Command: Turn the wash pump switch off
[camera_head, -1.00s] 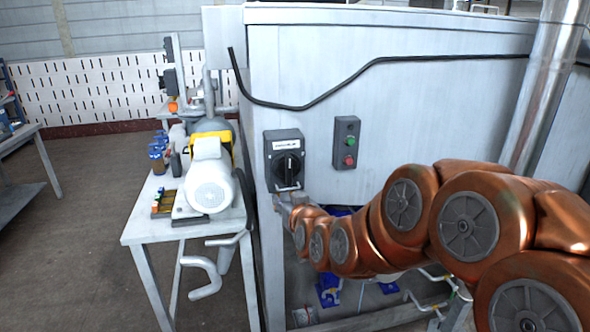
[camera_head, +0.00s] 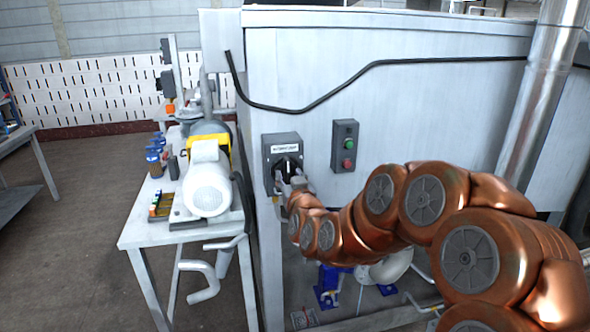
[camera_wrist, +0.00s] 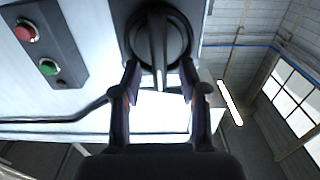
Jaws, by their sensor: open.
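The wash pump switch (camera_head: 282,148) is a dark grey box with a white label and a black rotary knob on the pale metal cabinet. In the wrist view the round knob (camera_wrist: 157,38) and its raised grip bar show at the top, with the bar running up and down in the picture. My gripper (camera_head: 289,183) is in front of the lower part of the switch. In the wrist view my gripper (camera_wrist: 158,76) is open, its two fingertips spread left and right of the knob's bar. I cannot tell if they touch the knob. In the head view the gripper partly hides the knob.
A control box with a green and a red button (camera_head: 345,146) is right of the switch. A black cable (camera_head: 330,92) runs above both. A table (camera_head: 146,233) with a pump motor (camera_head: 208,185) stands left of the cabinet.

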